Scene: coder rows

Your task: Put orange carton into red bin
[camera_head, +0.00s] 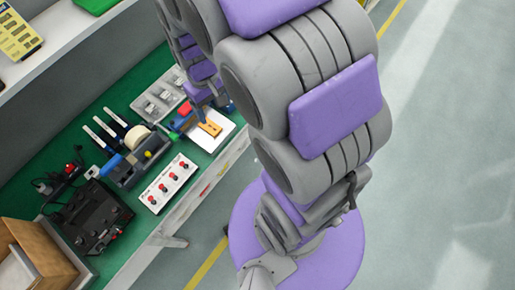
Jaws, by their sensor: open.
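A small orange block (211,128), which looks like the orange carton, lies on a white sheet or tray (222,137) near the front edge of the green bench. My gripper (207,112), small and partly hidden by my arm, is just behind and above the orange block; it is open. I cannot tell whether it touches the block. A small red item (185,109) lies just left of my gripper; I cannot tell whether it is a bin. No clear red bin shows. My large grey and purple arm hides the area to the right.
The bench holds a tape roll (137,136) in a blue-grey holder, a white panel with red knobs (169,183), a black device (92,216), a clear tray (158,98) and a brown open box (40,255). A shelf (60,45) overhangs at upper left. Floor at right is clear.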

